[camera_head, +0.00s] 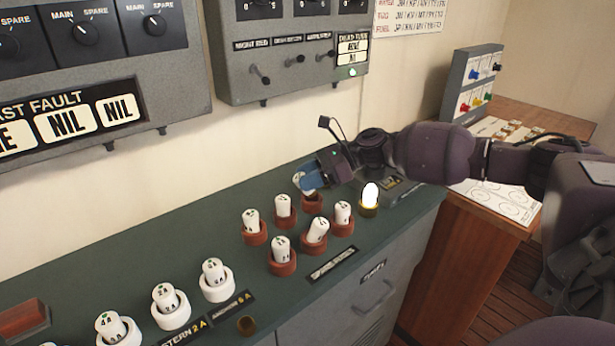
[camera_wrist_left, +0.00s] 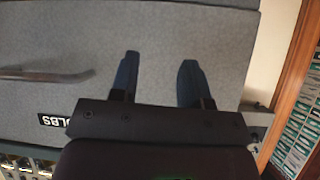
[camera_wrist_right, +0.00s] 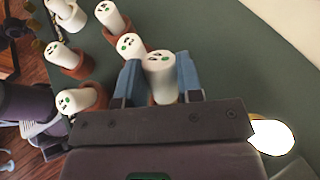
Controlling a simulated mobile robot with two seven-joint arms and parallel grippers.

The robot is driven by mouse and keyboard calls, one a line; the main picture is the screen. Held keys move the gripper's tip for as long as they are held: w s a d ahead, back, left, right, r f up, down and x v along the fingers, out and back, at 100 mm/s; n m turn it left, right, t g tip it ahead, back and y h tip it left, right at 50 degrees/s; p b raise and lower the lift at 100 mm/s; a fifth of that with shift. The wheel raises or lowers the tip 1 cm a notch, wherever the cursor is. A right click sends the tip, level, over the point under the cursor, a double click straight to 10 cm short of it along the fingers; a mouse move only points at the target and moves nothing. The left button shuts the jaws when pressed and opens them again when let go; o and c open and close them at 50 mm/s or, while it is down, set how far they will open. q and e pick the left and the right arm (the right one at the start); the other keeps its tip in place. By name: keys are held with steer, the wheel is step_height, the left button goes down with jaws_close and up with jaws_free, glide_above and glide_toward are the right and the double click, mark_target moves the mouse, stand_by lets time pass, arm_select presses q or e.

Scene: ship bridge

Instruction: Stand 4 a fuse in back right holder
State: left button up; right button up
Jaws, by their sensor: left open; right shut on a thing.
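My right gripper (camera_head: 312,178) is shut on a white fuse (camera_head: 299,182) at the back right reddish-brown holder (camera_head: 312,203). In the right wrist view the fuse (camera_wrist_right: 160,72) stands between the two blue fingers, with a bit of the holder's rim showing beneath. The fingers hide the fuse's lower end, so I cannot tell how deep it sits. Several other reddish-brown holders in this group each hold a white fuse, such as the fuse (camera_head: 343,212) in front. My left gripper (camera_wrist_left: 158,78) is open and empty before a grey cabinet front; it is outside the head view.
A lit bulb (camera_head: 370,195) in a brass socket stands close right of the holder. White holders with fuses (camera_head: 213,272) stand at the front left. A grey switch panel (camera_head: 290,60) hangs on the wall behind. The green top (camera_head: 180,235) is clear toward the back left.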

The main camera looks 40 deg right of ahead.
steer(key=shift+f, duration=0.6)
steer(key=o, duration=0.9)
steer(key=shift+r, duration=0.1)
steer(key=shift+r, duration=0.2)
steer(key=v, duration=1.2)
steer(key=shift+r, duration=0.45)
steer(key=shift+p, duration=0.3)
